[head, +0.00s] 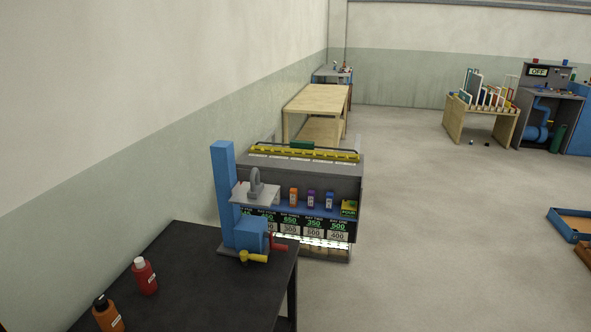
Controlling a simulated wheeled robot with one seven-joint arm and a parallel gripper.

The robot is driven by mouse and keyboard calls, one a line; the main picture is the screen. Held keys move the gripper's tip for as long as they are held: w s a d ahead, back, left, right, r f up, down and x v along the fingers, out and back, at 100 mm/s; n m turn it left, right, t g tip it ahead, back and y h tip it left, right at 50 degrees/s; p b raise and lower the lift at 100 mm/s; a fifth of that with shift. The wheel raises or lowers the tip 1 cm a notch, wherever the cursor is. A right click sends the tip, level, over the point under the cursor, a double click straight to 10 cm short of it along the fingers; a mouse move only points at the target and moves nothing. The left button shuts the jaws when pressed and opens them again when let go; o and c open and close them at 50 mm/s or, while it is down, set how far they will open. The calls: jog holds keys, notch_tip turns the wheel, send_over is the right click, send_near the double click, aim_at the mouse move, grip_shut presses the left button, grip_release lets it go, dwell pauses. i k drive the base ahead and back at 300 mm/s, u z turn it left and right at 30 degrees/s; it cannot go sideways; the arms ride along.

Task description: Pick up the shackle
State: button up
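A grey U-shaped piece that looks like the shackle (256,184) stands upright on a light grey plate (240,198). The plate is fixed to a blue post (222,180) with a blue body, a red handle and a yellow handle at its foot. This device stands at the far right end of a dark table (190,275). The piece is small here, so its pin cannot be made out. My gripper is not in view.
A red bottle (145,277) and an orange bottle (107,315) stand on the dark table. Behind it is a grey cabinet (335,180) with small coloured boxes. Wooden tables (318,97) line the left wall. The floor at right is open, with a blue-edged tray (570,222).

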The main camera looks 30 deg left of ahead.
aim_at(257, 187)
jog(key=i, duration=1.65)
jog(key=u, duration=0.9)
jog(key=i, duration=1.05)
jog(key=u, duration=1.7)
jog(key=i, duration=0.65)
jog(key=u, duration=0.45)
